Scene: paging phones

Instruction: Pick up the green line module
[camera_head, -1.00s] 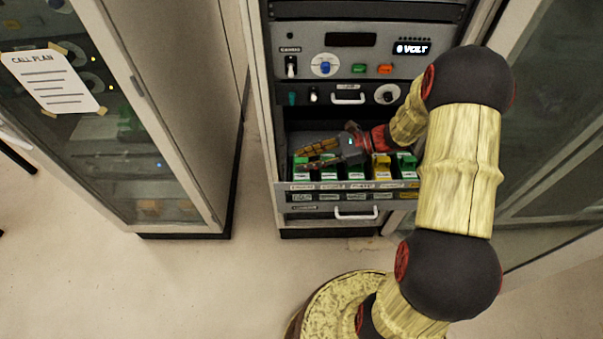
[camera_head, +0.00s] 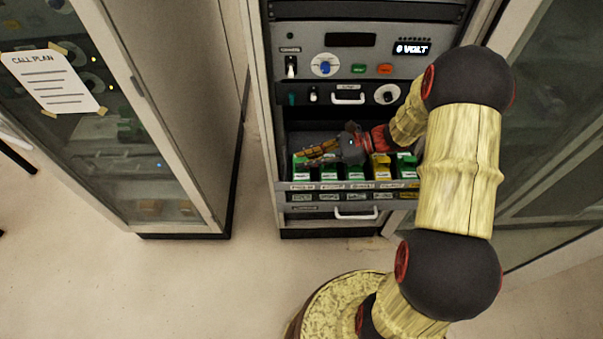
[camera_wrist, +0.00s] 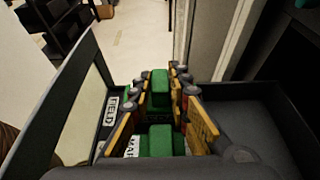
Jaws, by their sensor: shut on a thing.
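A row of green modules stands in the open drawer (camera_head: 283,198) in the head view. One green module (camera_head: 304,168) is at the left end, and a green module (camera_head: 405,162) is at the right end. My gripper (camera_head: 312,156) reaches in from the right, low over the left part of the row. In the wrist view its fingers (camera_wrist: 173,92) are shut on a green module (camera_wrist: 158,92), one on each side. A second green block (camera_wrist: 158,142) shows nearer the palm. I cannot read which label belongs to the held module, and its lower part is hidden.
A yellow module (camera_head: 381,166) stands in the row, close under my wrist. The drawer front carries small labels, and a lower drawer handle (camera_head: 356,216) sits below. The equipment panel (camera_head: 350,68) rises above the drawer. A glass cabinet (camera_head: 150,150) stands left, across open floor.

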